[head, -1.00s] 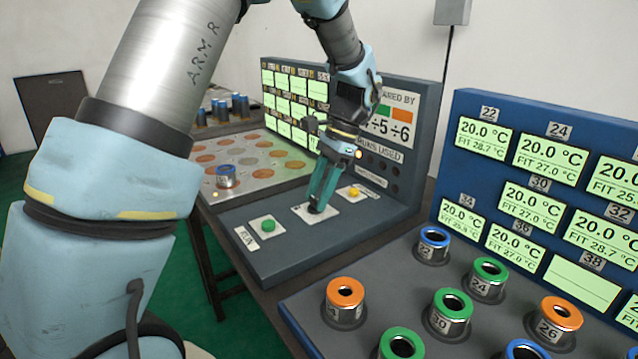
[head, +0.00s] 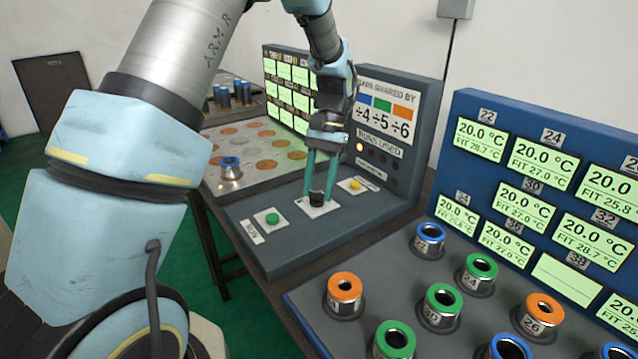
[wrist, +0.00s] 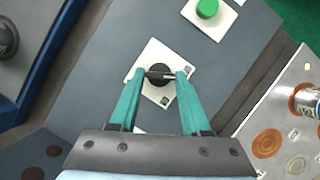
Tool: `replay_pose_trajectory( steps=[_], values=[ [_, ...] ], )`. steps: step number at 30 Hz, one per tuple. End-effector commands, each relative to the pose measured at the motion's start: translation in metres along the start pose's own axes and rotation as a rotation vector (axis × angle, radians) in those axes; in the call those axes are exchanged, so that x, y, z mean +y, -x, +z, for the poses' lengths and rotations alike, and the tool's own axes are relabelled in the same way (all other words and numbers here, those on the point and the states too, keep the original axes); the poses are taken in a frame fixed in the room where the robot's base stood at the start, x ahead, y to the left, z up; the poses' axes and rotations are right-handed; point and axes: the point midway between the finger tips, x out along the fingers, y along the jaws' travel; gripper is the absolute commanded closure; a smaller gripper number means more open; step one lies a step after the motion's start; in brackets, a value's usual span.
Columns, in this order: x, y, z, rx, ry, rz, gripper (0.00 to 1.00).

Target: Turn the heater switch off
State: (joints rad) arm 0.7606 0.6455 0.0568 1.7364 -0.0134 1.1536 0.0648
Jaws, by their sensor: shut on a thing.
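The heater switch appears to be the black knob (head: 316,199) on a white square plate, in the middle of the sloping grey console (head: 270,243). In the wrist view the knob (wrist: 158,86) has a narrow grip bar across its top. My gripper (head: 317,190) points down over it with its teal fingers on either side. In the wrist view my gripper (wrist: 160,74) has its fingertips against the two ends of the bar, shut on it. The fingers hide part of the plate, so any markings there cannot be read.
A green button (head: 272,218) sits left of the knob and a yellow button (head: 355,184) right of it. A blue-rimmed collar (head: 230,168) stands on the plate at left. Several coloured collars stand on the right-hand bench.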

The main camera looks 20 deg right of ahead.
Motion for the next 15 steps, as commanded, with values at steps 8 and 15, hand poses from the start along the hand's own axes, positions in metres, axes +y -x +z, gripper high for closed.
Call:
replay_pose_trajectory(
  steps=[8, 15],
  values=[
    [0.0001, 0.0009, -0.0008, 0.004, 0.016, 0.007, 1.00],
    [0.0000, 0.0010, -0.0009, 0.004, 0.016, 0.007, 0.50]
  ],
)
